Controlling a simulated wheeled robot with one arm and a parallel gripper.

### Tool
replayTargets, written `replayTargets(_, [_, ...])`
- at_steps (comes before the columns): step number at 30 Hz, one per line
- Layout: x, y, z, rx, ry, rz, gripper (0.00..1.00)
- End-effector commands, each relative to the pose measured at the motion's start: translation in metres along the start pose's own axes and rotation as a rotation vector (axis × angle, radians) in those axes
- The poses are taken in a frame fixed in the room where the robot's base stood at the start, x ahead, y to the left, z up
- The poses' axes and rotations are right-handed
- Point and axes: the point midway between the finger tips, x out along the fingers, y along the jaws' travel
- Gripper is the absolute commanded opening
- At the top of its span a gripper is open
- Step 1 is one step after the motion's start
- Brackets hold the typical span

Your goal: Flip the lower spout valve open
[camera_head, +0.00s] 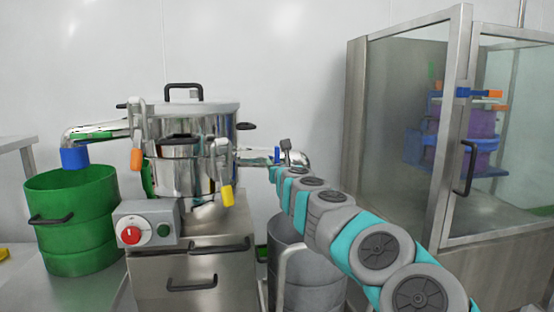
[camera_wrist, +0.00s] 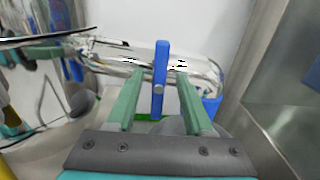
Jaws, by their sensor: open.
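The lower spout (camera_head: 294,158) is a shiny metal pipe on the right side of the steel machine. Its blue valve lever (camera_head: 277,155) stands upright, and in the wrist view the lever (camera_wrist: 160,82) rises across the spout pipe (camera_wrist: 125,60). My gripper (camera_wrist: 160,75) is open, with one green finger on each side of the lever. Small gaps show between the lever and both fingers. In the head view my arm reaches this spout and partly hides it. A blue spout end (camera_wrist: 211,105) shows beyond the right finger.
The machine (camera_head: 190,255) has a control box with a red button (camera_head: 131,235). A left spout with a blue end (camera_head: 75,158) hangs over a green drum (camera_head: 70,215). A grey drum (camera_head: 305,265) stands below my arm. A glass cabinet (camera_head: 400,120) stands at right.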

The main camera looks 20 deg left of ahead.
Motion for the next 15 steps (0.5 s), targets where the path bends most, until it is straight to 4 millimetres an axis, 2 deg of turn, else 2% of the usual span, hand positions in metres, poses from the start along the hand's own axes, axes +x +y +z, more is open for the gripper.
replayTargets(6, [0.011, 0.000, 0.001, -0.001, -0.001, -0.001, 0.52])
replayTargets(15, [0.015, 0.001, 0.000, -0.001, -0.001, 0.001, 0.52])
